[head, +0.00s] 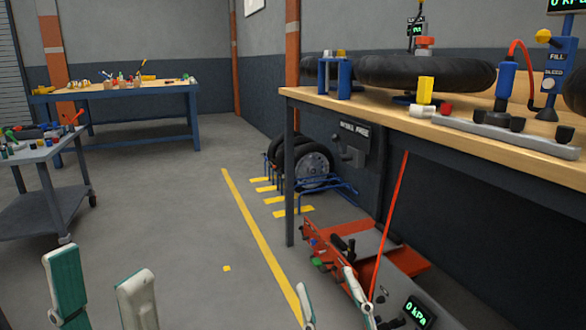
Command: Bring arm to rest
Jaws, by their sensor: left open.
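My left gripper (99,268) is at the bottom left of the head view. Its two pale fingers stand apart with bare floor showing between them, so it is open and empty. My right gripper (328,281) is at the bottom, right of the middle. Its two fingers are apart and nothing shows between them but floor and part of the red machine behind. Both grippers point away from me, and only their finger parts are in view. The rest of both arms is below the frame.
A wooden-topped workbench (440,126) with a black tyre (425,74) fills the right. A red machine (402,262) sits low beneath it. A grey cart (38,150) stands at left, a blue-legged bench (120,92) behind. The middle floor (170,200) is clear.

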